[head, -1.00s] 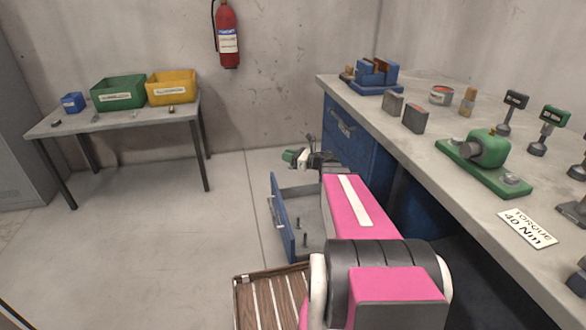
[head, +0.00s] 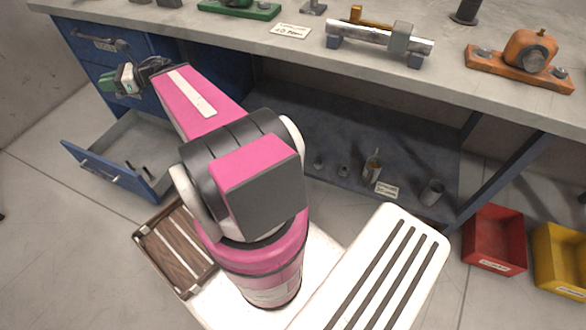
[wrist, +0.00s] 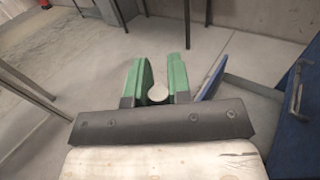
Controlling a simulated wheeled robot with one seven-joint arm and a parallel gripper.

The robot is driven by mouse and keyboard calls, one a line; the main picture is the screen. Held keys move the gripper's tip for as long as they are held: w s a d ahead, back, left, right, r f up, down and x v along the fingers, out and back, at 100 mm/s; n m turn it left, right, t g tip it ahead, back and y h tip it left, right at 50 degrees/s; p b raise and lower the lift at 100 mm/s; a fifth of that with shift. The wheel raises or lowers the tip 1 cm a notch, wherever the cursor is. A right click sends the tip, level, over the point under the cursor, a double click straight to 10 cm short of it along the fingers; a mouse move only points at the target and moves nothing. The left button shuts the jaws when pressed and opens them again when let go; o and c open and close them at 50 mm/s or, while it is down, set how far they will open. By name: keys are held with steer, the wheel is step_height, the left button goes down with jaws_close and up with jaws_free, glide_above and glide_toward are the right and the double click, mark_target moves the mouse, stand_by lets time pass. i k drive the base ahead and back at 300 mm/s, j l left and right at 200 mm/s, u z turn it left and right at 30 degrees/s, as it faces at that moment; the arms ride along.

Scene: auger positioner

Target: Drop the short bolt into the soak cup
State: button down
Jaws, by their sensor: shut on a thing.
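My gripper (head: 122,82) is in front of the blue cabinet, above the open drawer. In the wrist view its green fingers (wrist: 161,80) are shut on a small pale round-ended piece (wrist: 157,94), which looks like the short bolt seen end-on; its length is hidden. A metal cup (head: 372,170) with something sticking up in it stands on the low shelf under the bench, behind a small white label (head: 387,190). A second grey cup (head: 432,192) stands to its right. The label is too small to read, so I cannot tell which is the soak cup.
The open drawer (head: 100,172) holds dark upright pins (head: 146,172). Small round parts (head: 343,171) stand on the low shelf (head: 290,130), beneath the overhanging bench top (head: 300,50). A red bin (head: 495,240) and a yellow bin (head: 562,262) sit on the floor at right.

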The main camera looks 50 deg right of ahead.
mark_target(425, 199)
steer(key=k+j+z, duration=0.1)
steer(key=z, duration=0.3)
steer(key=k+j+z, duration=0.15)
steer(key=z, duration=0.25)
steer(key=k+j+z, duration=0.15)
steer(key=z, duration=0.25)
steer(key=k+z, duration=0.15)
steer(key=z, duration=0.2)
steer(key=k+l+z, duration=0.1)
steer(key=z, duration=1)
steer(key=i+l+z, duration=0.15)
steer(key=z, duration=0.6)
